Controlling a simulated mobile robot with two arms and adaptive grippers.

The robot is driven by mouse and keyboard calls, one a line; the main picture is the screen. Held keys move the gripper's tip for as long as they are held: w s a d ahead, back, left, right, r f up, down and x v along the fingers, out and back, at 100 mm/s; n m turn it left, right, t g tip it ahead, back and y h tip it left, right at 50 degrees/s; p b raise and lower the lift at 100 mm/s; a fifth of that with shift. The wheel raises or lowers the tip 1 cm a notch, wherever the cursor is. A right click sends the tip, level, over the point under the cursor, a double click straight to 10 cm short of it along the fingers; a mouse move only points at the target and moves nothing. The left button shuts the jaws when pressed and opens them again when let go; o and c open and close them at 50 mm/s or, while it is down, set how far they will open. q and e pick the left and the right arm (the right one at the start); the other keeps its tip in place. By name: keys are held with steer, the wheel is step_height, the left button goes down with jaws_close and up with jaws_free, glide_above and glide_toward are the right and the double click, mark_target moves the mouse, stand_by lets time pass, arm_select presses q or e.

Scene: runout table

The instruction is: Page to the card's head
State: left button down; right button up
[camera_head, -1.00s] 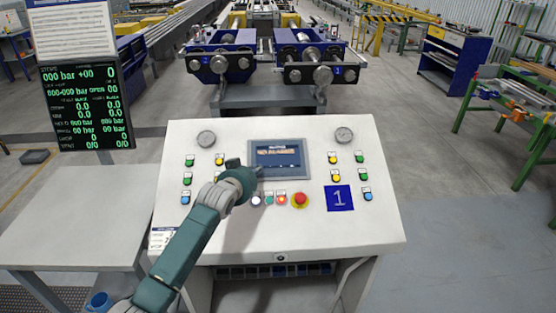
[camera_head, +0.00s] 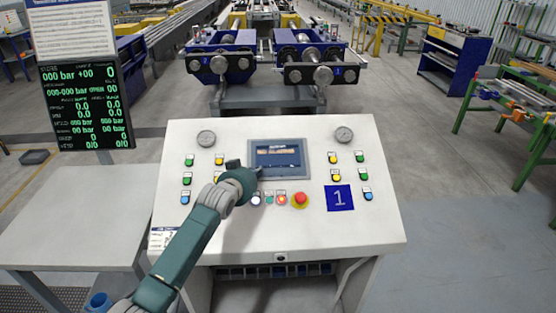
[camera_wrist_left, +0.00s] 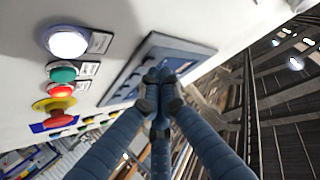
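The control console (camera_head: 290,225) has a small blue screen (camera_head: 277,153) in a grey frame at its middle; its text is too small to read. My left gripper (camera_head: 256,172) is at the lower left corner of the screen frame. In the left wrist view its fingers (camera_wrist_left: 159,78) are shut together, empty, with the tips over the frame's edge (camera_wrist_left: 150,52). I cannot tell whether they touch it. A small printed card (camera_head: 163,238) sits at the console's lower left corner. My right gripper is not in view.
A white lit button (camera_wrist_left: 68,41), green and red buttons and a red emergency stop (camera_head: 300,200) sit below the screen. Two gauges and more coloured buttons flank it. A black readout board (camera_head: 86,103) stands at left above a bare grey table (camera_head: 75,215).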

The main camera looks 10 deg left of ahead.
arm_select(q)
steer(key=shift+w+f+b, duration=0.15)
steer(key=shift+f+b, duration=0.15)
steer(key=shift+f, duration=0.1)
stand_by(0.4)
steer(key=shift+s+r+p, duration=0.35)
steer(key=shift+r+p, duration=0.45)
steer(key=shift+p, duration=0.35)
step_height(320, 180, up, 6)
steer(key=s+p, duration=0.2)
steer(key=p, duration=0.5)
steer(key=shift+s+d+f, duration=0.25)
steer(key=shift+d, duration=0.15)
stand_by(1.5)
